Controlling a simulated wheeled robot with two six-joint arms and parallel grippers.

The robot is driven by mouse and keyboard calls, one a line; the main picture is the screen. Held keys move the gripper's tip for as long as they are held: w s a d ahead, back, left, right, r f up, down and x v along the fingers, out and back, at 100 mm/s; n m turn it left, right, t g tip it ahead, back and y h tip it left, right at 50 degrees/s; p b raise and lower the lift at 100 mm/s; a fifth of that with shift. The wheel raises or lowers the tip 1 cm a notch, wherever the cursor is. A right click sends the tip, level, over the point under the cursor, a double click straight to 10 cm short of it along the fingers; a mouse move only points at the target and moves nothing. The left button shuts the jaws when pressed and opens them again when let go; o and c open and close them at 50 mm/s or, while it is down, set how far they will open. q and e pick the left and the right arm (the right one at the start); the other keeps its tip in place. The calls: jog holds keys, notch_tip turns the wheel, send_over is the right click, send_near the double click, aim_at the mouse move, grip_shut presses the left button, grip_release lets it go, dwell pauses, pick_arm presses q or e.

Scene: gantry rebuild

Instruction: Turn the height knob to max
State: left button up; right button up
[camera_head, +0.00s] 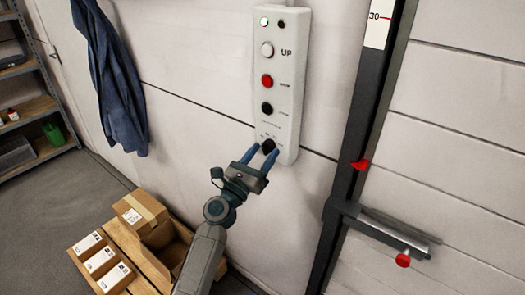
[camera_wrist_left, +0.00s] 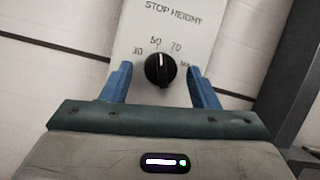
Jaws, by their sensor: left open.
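The black height knob (camera_head: 268,145) is at the bottom of the white control panel (camera_head: 284,60). In the left wrist view the knob (camera_wrist_left: 160,70) sits under the words STOP HEIGHT. Its white pointer line points nearly straight up, near the 50 mark and left of 70. A 30 mark is at the left, and a mark at the right is partly hidden by a finger. My left gripper (camera_head: 264,151) is open, with one blue finger on each side of the knob. In the wrist view gaps show between both fingers and the knob. My right gripper is out of view.
Above the knob are a white UP button (camera_head: 267,49), a red button (camera_head: 267,80) and a black button (camera_head: 267,108). A dark vertical rail (camera_head: 362,130) with a red pointer stands to the right. A pallet (camera_head: 140,265) with cardboard boxes is below left.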

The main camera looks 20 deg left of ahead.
pick_arm(q)
jog(key=shift+w, duration=0.1)
jog(key=c, duration=1)
